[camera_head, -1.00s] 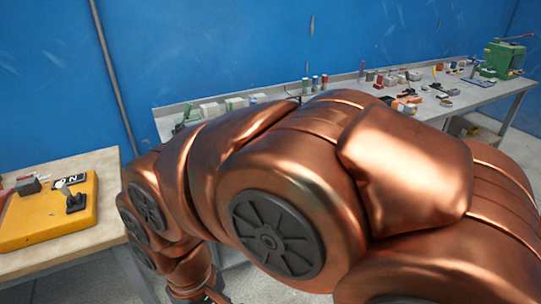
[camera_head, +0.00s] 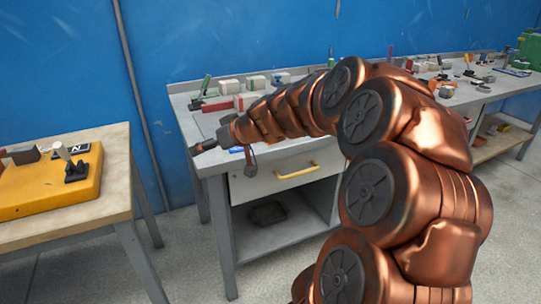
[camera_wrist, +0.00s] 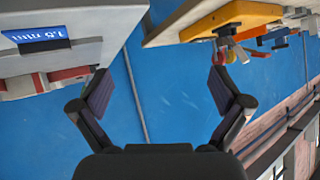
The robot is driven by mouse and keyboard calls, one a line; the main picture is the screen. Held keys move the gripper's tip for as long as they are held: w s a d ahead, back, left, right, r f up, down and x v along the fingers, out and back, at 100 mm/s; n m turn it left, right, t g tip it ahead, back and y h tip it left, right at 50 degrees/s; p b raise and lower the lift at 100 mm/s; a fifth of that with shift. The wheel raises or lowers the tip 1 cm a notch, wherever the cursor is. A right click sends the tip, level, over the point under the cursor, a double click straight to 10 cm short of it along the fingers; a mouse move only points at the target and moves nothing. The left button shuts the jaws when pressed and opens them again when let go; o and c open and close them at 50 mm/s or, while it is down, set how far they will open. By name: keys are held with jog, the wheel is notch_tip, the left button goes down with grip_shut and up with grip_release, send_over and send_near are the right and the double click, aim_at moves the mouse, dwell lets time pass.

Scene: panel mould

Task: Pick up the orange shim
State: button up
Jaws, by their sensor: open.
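I cannot pick out the orange shim in either view. My gripper (camera_head: 203,147) points left, past the near-left corner of the grey workbench (camera_head: 183,100). In the wrist view my gripper (camera_wrist: 165,93) is open, with two dark fingers wide apart and nothing between them. A blue label (camera_wrist: 38,33) reading 1.5 mm lies on the grey bench at the upper left of the wrist view, which appears upside down. The label also shows as a small blue patch (camera_head: 237,149) below my wrist in the head view.
A wooden-topped table (camera_head: 118,150) with a yellow fixture block (camera_head: 40,186) stands at left, across a gap from the bench. Red blocks (camera_head: 250,100) and pale blocks (camera_head: 229,86) sit on the bench. A drawer with a yellow handle (camera_head: 296,171) is below. A blue wall (camera_head: 240,35) stands behind.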

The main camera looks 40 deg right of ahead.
jog(key=d+f+m+h+b, duration=0.1)
jog(key=d+h, duration=0.1)
jog(key=d, duration=0.6)
jog(key=s+d+f+m+t+h+b, duration=0.1)
jog(key=d+f+h, duration=0.1)
jog(key=d, duration=0.6)
jog(key=s+d+f+m+t+h+b, duration=0.1)
jog(key=d+h+b, duration=0.1)
jog(key=d, duration=0.6)
jog(key=shift+s+d+f, duration=0.1)
jog(key=shift+d+f, duration=0.05)
jog(key=shift+f, duration=0.15)
jog(key=shift+w+d+f, duration=0.1)
jog(key=shift+w+f, duration=0.05)
jog(key=shift+w, duration=0.5)
jog(key=shift+x, duration=3)
jog(key=shift+d, duration=0.15)
jog(key=shift+c, duration=0.4)
jog(key=c, duration=0.9)
